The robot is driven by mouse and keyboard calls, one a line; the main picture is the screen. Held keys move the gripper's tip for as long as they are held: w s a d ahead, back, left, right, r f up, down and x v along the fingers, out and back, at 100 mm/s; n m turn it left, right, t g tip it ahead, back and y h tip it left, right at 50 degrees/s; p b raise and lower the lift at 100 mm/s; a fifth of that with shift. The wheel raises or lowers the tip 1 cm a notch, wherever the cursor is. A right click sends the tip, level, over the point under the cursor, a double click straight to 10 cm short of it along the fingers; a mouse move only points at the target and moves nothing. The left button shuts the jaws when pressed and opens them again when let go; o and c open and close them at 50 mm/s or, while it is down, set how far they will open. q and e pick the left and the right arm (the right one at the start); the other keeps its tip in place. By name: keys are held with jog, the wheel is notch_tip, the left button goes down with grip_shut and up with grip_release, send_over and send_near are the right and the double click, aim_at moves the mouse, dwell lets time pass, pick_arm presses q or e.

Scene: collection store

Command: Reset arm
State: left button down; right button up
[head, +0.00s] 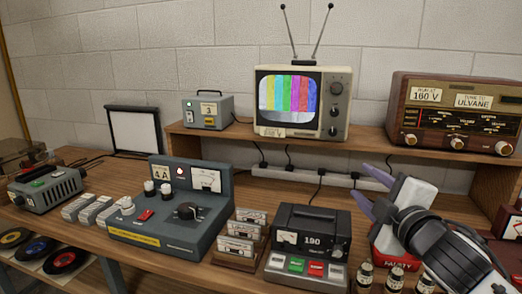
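My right gripper (359,180) reaches in from the lower right, over the right part of the bench. Its two purple fingers are spread apart with nothing visible between them. It hangs near a black meter box reading 190 (312,241) and in front of the shelf. The gripper and wrist partly hide a red tray marked FAULTY (396,262). My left gripper is not in view.
A television with colour bars (302,103) and a brown radio (455,112) stand on the raised shelf. A grey-blue console (172,215), cassettes in a rack (240,238) and small bottles (394,278) crowd the bench. A power strip (310,177) runs behind.

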jog(key=s+a+f+m+g+h, duration=0.1)
jog(key=s+f+m+g, duration=0.25)
jog(key=s+f, duration=0.55)
jog(key=s+a+f+m+g, duration=0.1)
jog(key=s+f+m+g, duration=0.3)
jog(key=f, duration=0.9)
jog(key=s+d+f+m+g, duration=0.1)
jog(key=s+f+m+g, duration=0.1)
jog(key=s+f, duration=0.45)
jog(key=s+f+m+g, duration=0.2)
jog(key=s+f, duration=0.1)
jog(key=s, duration=0.7)
jog(key=s+d+f+m+g, duration=0.15)
jog(key=s+f, duration=0.25)
jog(key=s, duration=0.4)
jog(key=w+a+f+t, duration=0.2)
jog(key=f, duration=0.4)
jog(key=w+a+f+t+y, duration=0.1)
jog(key=w+a+f+t, duration=0.1)
jog(key=f, duration=0.4)
jog(key=shift+w+a+t+y, duration=0.2)
jog(key=shift+a+t+y, duration=0.1)
jog(key=shift+a, duration=0.4)
